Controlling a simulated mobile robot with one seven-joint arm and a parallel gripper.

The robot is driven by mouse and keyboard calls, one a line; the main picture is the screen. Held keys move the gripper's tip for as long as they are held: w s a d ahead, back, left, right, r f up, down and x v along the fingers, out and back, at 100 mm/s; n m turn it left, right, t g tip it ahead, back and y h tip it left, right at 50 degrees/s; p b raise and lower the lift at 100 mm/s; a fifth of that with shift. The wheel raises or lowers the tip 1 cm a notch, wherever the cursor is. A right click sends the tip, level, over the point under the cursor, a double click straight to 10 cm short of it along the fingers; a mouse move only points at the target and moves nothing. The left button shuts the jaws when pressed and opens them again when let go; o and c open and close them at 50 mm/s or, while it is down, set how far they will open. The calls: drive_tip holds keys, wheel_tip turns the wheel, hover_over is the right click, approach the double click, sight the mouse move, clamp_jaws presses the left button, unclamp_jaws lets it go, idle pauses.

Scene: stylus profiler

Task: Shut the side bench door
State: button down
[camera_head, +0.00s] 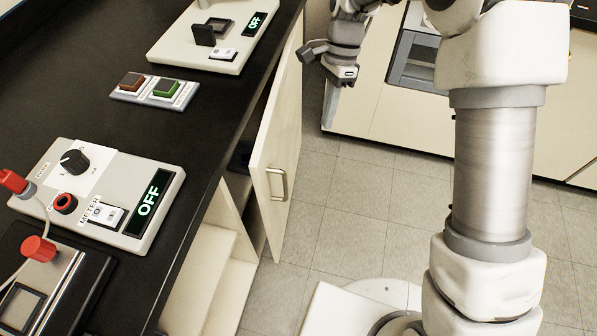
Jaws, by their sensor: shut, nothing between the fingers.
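The side bench door (277,142) is a cream panel under the black bench (205,130) on the left. It stands partly open, swung out from the cabinet, with a metal bar handle (277,185) on its face. Behind it the cabinet's inside and a shelf (222,248) show. My gripper (312,54) is at the top centre, shut and empty, just right of the door's upper far end. In the picture it overlaps no part of the handle. I cannot tell whether it touches the door.
The bench top carries a meter (104,192) reading OFF, a red and green button box (154,90), another OFF device (213,35) and red plugs (38,248). A cream cabinet (400,110) stands across the aisle. Tiled floor (345,215) is clear between them. My arm and base fill the right.

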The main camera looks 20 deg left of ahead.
drive_tip(key=s+d+f+g+y+b, duration=0.2)
drive_tip(key=d+f+y+b, duration=0.15)
drive_tip(key=d+y, duration=0.2)
drive_tip(key=s+a+f+b, duration=0.4)
drive_tip(key=s+a+f, duration=0.3)
drive_tip(key=a, duration=0.1)
drive_tip(key=shift+s+a+n+y, duration=0.3)
drive_tip(key=shift+s+n+y, duration=0.05)
drive_tip(key=shift+n, duration=0.05)
